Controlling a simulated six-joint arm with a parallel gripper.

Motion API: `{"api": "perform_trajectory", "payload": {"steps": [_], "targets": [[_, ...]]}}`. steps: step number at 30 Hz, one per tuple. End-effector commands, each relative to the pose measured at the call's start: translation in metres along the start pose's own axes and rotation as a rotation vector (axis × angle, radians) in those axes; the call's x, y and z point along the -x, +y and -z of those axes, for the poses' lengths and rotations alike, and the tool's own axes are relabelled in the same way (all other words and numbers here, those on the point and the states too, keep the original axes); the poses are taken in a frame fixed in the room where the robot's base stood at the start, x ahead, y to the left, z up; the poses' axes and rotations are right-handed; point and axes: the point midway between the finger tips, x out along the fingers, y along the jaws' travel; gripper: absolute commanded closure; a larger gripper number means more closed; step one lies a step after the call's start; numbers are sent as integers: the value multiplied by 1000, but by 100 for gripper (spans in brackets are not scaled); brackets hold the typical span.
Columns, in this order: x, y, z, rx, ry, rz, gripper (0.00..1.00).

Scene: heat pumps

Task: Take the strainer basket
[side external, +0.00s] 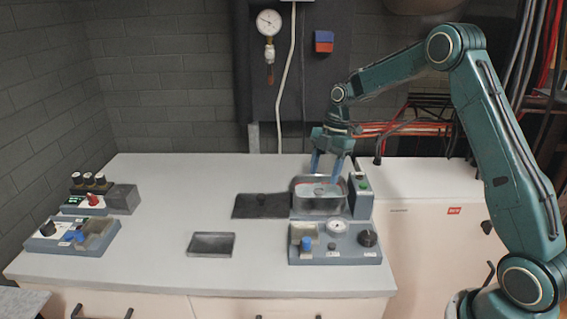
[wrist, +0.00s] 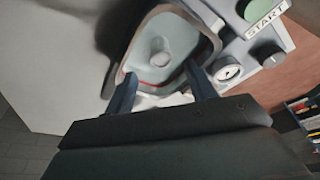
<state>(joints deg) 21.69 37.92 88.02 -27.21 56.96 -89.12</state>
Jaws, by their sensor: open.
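A metal basin (side external: 318,209) stands at the right of the counter. It also shows in the wrist view (wrist: 203,45), with a pale grey-blue interior and a red line near its edge. A small grey knob-like piece (wrist: 160,57) stands up inside it; I take this for part of the strainer basket, but its shape is unclear. My gripper (side external: 328,177) is open and points down over the basin. In the wrist view my fingers (wrist: 162,88) are spread across the basin's near side, with nothing seen between them. I cannot tell whether the fingertips touch anything.
A control box with a green START button (side external: 363,184) stands close against the basin's right. A panel with a gauge and dials (side external: 334,244) lies in front. A shallow tray (side external: 211,245) is nearer; mid-left counter is clear.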

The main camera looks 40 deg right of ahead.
Motion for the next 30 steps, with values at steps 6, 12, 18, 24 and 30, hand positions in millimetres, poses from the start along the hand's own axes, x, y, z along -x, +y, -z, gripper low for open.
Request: {"api": "perform_trajectory", "payload": {"steps": [6,12,18,24,30], "targets": [[-16,0,0,1,-1,1,45],[-18,0,0,1,-1,0,45],[-28,-1,1,0,0,2,45],[-51,-2,2,1,0,2,45],[-67,-2,2,0,-1,1,45]]}}
